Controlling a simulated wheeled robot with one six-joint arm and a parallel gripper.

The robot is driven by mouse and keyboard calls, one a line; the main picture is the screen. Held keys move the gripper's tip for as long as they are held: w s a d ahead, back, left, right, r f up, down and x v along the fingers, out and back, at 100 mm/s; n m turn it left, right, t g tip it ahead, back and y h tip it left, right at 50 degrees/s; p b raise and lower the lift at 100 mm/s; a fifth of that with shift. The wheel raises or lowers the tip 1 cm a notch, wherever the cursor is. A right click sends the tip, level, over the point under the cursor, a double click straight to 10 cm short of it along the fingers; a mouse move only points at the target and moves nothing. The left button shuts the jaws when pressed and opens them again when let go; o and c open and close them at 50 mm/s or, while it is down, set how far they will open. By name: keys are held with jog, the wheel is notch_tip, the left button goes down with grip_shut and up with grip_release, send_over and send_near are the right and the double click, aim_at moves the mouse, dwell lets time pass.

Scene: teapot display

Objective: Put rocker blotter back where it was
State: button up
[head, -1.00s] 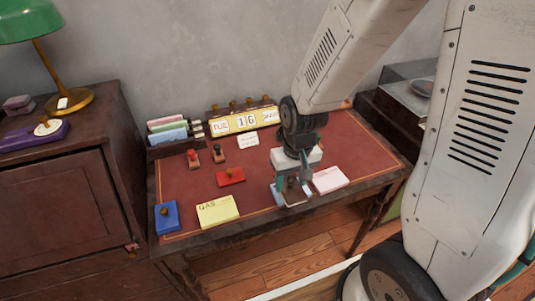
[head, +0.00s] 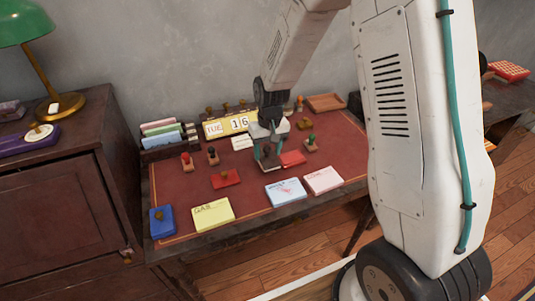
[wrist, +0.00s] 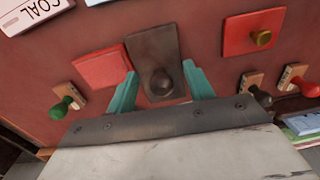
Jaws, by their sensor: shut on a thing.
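The rocker blotter (wrist: 152,48), a dark grey-brown block with a round dark knob, is between the two teal fingers of my gripper (wrist: 163,88) in the wrist view. My gripper is shut on it. In the head view my gripper (head: 268,155) points down over the middle of the red desk top (head: 190,207), with the blotter (head: 268,166) small and partly hidden below it. A plain red pad (wrist: 101,66) lies right beside the blotter; it also shows in the head view (head: 293,158). I cannot tell whether the blotter touches the desk.
Stamps with red (head: 186,161), black (head: 212,156) and green (head: 311,143) knobs stand around. A red block with a brass knob (head: 226,179) lies to the left. Yellow (head: 213,214), blue (head: 286,192) and pink (head: 323,179) pads line the front. A calendar (head: 229,126) stands behind.

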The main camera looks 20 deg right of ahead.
jog(key=shift+f, duration=0.85)
jog(key=shift+f, duration=0.1)
jog(key=o, duration=0.9)
